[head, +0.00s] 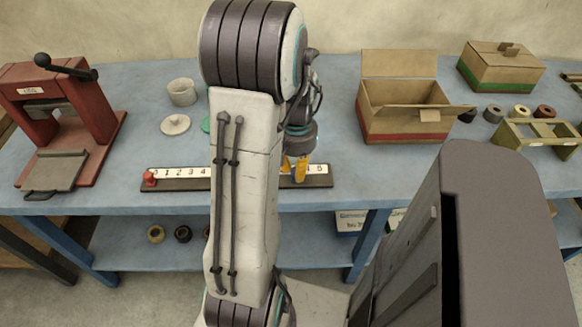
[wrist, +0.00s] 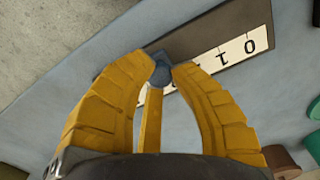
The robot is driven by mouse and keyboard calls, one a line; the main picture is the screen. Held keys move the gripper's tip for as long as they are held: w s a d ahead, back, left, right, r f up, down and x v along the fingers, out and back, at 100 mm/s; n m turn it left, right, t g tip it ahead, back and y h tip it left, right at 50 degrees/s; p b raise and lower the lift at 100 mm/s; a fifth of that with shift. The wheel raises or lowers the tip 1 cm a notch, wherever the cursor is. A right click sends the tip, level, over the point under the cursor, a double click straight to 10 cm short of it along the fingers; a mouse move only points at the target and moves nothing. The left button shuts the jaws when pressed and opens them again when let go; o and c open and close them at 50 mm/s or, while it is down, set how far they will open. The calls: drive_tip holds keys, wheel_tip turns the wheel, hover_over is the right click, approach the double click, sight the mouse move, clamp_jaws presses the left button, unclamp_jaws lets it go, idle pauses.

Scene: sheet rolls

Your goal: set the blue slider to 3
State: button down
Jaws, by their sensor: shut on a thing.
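A dark slider board (head: 240,186) lies along the table's front edge, with white number strips on it. Its right strip (head: 315,169) shows 5 near the right end; my arm hides the board's middle. The blue slider (wrist: 161,76) shows in the wrist view between my yellow fingertips. My gripper (wrist: 158,68) is shut on it. The 0 and 1 show clearly to the right of the slider; the fingers cover the numbers beside it, so its exact reading is hidden. In the head view my gripper (head: 294,176) is low at the right strip. A red slider (head: 149,179) sits at the left strip's left end.
A red press (head: 85,110) stands at the left. A pale pot (head: 182,92) and a lid (head: 175,124) are behind the board. An open carton (head: 400,110), a closed carton (head: 500,70) and a green rack (head: 540,138) stand at the right.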

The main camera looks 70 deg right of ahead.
drive_tip(key=c, duration=1)
unclamp_jaws()
drive_tip(key=shift+c, duration=0.2)
wheel_tip(320, 180, up, 12)
